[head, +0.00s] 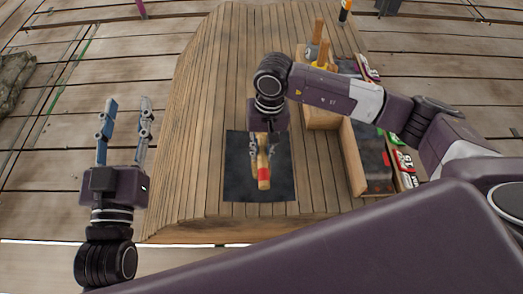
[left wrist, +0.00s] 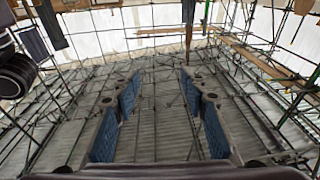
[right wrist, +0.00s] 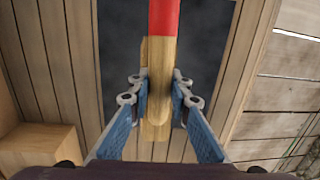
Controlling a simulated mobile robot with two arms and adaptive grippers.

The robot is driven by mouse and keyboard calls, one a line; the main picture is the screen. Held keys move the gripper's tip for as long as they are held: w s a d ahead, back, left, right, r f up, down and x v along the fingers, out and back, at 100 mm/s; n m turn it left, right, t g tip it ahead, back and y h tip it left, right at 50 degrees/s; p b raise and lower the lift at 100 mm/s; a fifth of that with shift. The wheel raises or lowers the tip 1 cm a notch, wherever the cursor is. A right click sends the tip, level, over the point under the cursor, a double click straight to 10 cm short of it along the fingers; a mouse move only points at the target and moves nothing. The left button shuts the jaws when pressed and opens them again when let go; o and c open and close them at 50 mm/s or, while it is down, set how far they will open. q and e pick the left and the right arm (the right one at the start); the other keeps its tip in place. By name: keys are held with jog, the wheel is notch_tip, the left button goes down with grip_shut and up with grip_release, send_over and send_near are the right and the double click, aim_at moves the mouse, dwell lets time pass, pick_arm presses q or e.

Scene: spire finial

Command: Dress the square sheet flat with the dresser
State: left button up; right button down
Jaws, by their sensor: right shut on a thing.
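The dark square sheet (head: 240,185) lies on the plank-topped bench and looks mostly flat; part of it is hidden by my right gripper and the tool. The dresser (head: 264,182), a wooden tool with a red band, is over the sheet. My right gripper (head: 262,145) is shut on it. In the right wrist view the dresser (right wrist: 163,55) runs between the fingers (right wrist: 159,88), with the sheet (right wrist: 207,45) behind it. I cannot tell whether the dresser touches the sheet. My left gripper (head: 127,103) is open and empty, left of the bench; its fingers (left wrist: 160,78) are apart.
A wooden block (head: 320,118) holds upright tools with wooden handles (head: 318,30) right of the sheet. A wood-edged dark tray (head: 372,165) and colourful packets (head: 404,160) are further right. The bench top (head: 205,100) left of and beyond the sheet is clear.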

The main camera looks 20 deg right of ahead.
notch_tip(320, 180, up, 3)
jog(key=shift+f+p, duration=0.1)
jog(key=shift+p, duration=0.55)
pick_arm(q)
notch_tip(320, 180, down, 8)
jog(key=a+g+y, duration=0.1)
jog(key=g, duration=0.3)
jog(key=shift+s+a, duration=0.15)
jog(key=shift+s, duration=0.2)
pick_arm(e)
jog(key=shift+r, duration=0.25)
pick_arm(q)
jog(key=shift+f, duration=0.1)
